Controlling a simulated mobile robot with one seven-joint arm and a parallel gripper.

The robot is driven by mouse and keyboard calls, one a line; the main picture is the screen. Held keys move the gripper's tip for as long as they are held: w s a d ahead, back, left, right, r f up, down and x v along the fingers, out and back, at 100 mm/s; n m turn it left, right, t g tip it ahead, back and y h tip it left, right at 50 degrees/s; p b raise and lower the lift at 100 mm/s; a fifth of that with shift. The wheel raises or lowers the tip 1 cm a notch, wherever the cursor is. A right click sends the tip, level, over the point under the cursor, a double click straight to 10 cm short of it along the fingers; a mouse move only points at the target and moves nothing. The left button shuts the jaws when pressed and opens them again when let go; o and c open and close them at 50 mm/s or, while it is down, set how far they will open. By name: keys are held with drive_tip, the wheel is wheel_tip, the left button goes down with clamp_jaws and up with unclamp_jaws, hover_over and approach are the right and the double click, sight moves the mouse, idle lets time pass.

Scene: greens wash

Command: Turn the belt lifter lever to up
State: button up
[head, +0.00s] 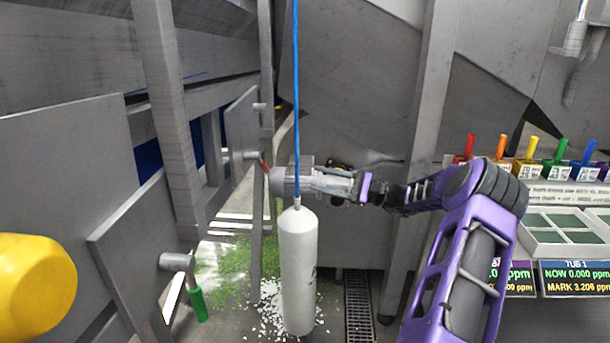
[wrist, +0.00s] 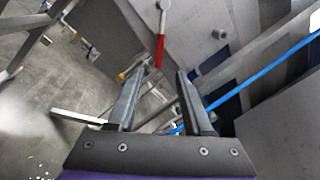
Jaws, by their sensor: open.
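My gripper (head: 279,181) reaches left from the arm in the head view, its jaws open and empty. In the wrist view its two fingers (wrist: 160,70) stand apart. A lever with a red handle (wrist: 160,50) lies just beyond and between the fingertips there; I cannot tell whether they touch it. In the head view part of this red handle (head: 264,166) shows just left of the fingertips, on a grey plate. A second lever with a green handle (head: 198,304) hangs down from a nearer grey plate. No label shows which lever is the belt lifter.
A white cylinder (head: 298,265) hangs on a blue cable (head: 296,90) close beside my gripper. A yellow knob (head: 32,287) juts out at lower left. Several coloured handles and a display panel (head: 575,278) stand at right. Green and white bits litter the floor.

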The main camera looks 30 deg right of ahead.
drive_tip(key=shift+s+d+f, duration=0.1)
drive_tip(key=shift+s+d, duration=0.25)
drive_tip(key=shift+c, duration=0.3)
drive_tip(key=shift+a+f, duration=0.1)
drive_tip(key=shift+c, duration=1.3)
drive_tip(key=a+f+m, duration=0.1)
drive_tip(key=m, duration=0.1)
drive_tip(key=a+f+m+t, duration=0.1)
drive_tip(key=m, duration=0.2)
drive_tip(key=a+f+m+t, duration=0.1)
drive_tip(key=m, duration=0.2)
drive_tip(key=shift+s+a, duration=0.2)
drive_tip(key=shift+a, duration=0.1)
clamp_jaws()
drive_tip(key=a+f+m+t+h, duration=0.3)
drive_tip(key=a+f+m+t, duration=0.1)
drive_tip(key=m, duration=1)
drive_tip(key=d+r+x, duration=0.1)
drive_tip(key=r+x, duration=0.1)
drive_tip(key=x, duration=0.9)
drive_tip(key=shift+w+d+r+b, duration=0.2)
drive_tip(key=shift+w+d+b, duration=0.05)
drive_tip(key=shift+b, duration=0.1)
